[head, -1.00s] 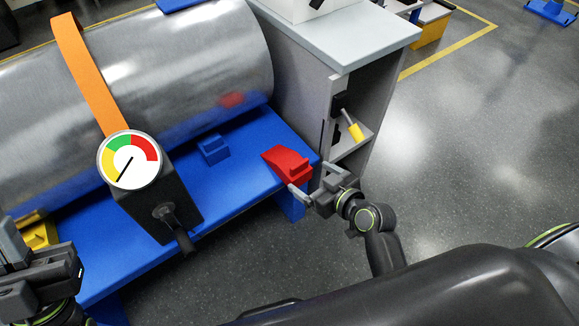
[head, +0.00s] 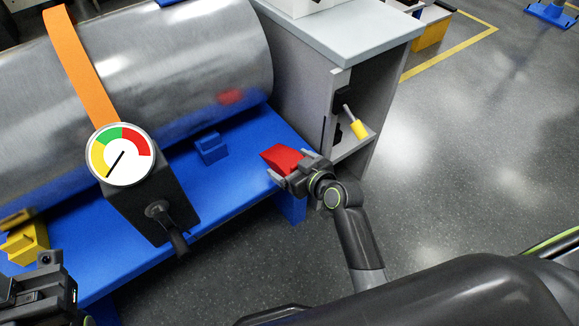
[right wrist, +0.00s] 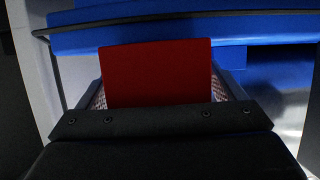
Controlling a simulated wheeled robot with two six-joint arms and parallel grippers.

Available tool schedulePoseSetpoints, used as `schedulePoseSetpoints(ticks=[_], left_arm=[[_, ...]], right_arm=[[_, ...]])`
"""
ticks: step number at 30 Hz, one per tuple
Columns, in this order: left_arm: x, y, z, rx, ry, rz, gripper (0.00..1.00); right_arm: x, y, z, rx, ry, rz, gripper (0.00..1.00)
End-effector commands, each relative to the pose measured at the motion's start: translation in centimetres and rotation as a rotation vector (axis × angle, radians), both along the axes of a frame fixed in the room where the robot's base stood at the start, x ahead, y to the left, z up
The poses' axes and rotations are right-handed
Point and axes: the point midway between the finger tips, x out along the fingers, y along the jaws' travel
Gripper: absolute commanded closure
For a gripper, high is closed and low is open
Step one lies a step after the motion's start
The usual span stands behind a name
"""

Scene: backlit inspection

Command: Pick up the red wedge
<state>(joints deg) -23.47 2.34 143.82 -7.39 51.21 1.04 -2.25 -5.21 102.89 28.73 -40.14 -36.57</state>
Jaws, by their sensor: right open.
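The red wedge (head: 280,157) lies near the right end of the blue bench (head: 240,176). In the right wrist view the red wedge (right wrist: 157,75) fills the middle, between the two finger pads. My right gripper (head: 290,168) is open, with its fingers on either side of the wedge. A gap between the pads and the wedge is hard to judge. The wedge's near end is hidden by the gripper in the head view. My left gripper (head: 40,290) is at the lower left corner, far from the wedge; its fingertips are not clear.
A metal cylinder (head: 180,70) with an orange strap lies along the bench. A gauge (head: 121,155) on a dark block stands in front. A blue block (head: 210,147) and a yellow block (head: 25,243) are on the bench. A grey cabinet (head: 315,100) stands behind the wedge.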

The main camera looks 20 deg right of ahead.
Motion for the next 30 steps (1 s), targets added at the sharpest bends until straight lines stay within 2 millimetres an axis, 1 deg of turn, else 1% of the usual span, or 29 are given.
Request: schedulePoseSetpoints(ticks=[5,8,18,26,30], left_arm=[[0.0,0.0,0.1,0.0,-0.001,-0.001,1.0],[0.0,0.0,0.1,0.0,-0.001,-0.001,1.0],[0.0,0.0,0.1,0.0,0.001,0.0,1.0],[0.0,0.0,0.1,0.0,0.002,0.0,1.0],[0.1,0.0,0.6,0.002,0.004,0.004,1.0]], right_arm=[[0.0,0.0,0.1,0.001,-0.001,0.0,0.11],[0.0,0.0,0.1,0.001,-0.001,0.0,0.23],[0.0,0.0,0.1,0.001,-0.001,0.0,0.67],[0.0,0.0,0.3,0.001,-0.004,-0.001,0.68],[0.0,0.0,1.1,0.001,-0.005,-0.001,0.68]])
